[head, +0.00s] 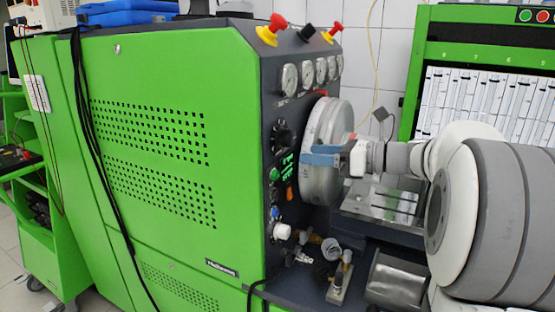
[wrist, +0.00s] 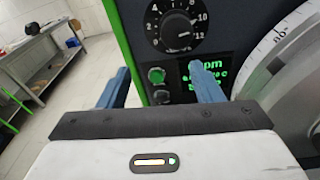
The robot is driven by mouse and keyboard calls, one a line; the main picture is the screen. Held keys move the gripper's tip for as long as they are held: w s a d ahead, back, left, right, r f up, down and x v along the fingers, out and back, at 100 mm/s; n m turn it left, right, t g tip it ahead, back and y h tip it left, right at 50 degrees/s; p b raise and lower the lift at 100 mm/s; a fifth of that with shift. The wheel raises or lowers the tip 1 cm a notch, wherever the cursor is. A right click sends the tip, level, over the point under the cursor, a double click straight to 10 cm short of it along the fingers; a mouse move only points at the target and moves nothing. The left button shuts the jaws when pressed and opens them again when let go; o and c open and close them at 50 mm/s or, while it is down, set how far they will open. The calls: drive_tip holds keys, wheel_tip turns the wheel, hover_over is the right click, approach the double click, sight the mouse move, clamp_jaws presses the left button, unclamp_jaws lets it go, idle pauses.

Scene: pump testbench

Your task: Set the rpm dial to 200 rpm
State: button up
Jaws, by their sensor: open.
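The rpm dial (wrist: 176,28) is a black knob with a white numbered scale on the dark panel; 8, 10 and 12 can be read on its right side. In the head view the dial (head: 283,138) sits below the gauges, left of the large metal disc. My gripper (head: 312,156) is open and empty in front of the panel, with its blue fingers apart. In the wrist view the gripper (wrist: 160,76) points just below the dial, apart from it. The right finger partly covers the green display (wrist: 209,66), where "rpm" shows but its number is hidden.
A green button (wrist: 156,75) lies below the dial. The large metal disc (head: 327,130) stands close on the right. Several gauges (head: 290,78) and red emergency knobs (head: 277,23) are above. A white knob (head: 282,231) and brass fittings are lower. Open floor shows at left in the wrist view.

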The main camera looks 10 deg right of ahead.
sight(293, 141)
drive_tip(key=shift+m+t+y, duration=0.4)
drive_tip(key=shift+m+t, duration=0.2)
drive_tip(key=shift+m, duration=0.1)
drive_tip(key=w+a, duration=0.1)
drive_tip(key=w, duration=0.1)
drive_tip(key=w+a, duration=0.1)
drive_tip(key=w+a+r, duration=0.1)
drive_tip(key=w+a, duration=0.1)
drive_tip(key=shift+w+r, duration=0.1)
drive_tip(key=shift+w, duration=0.25)
drive_tip(key=shift+c, duration=0.4)
drive_tip(key=c, duration=0.9)
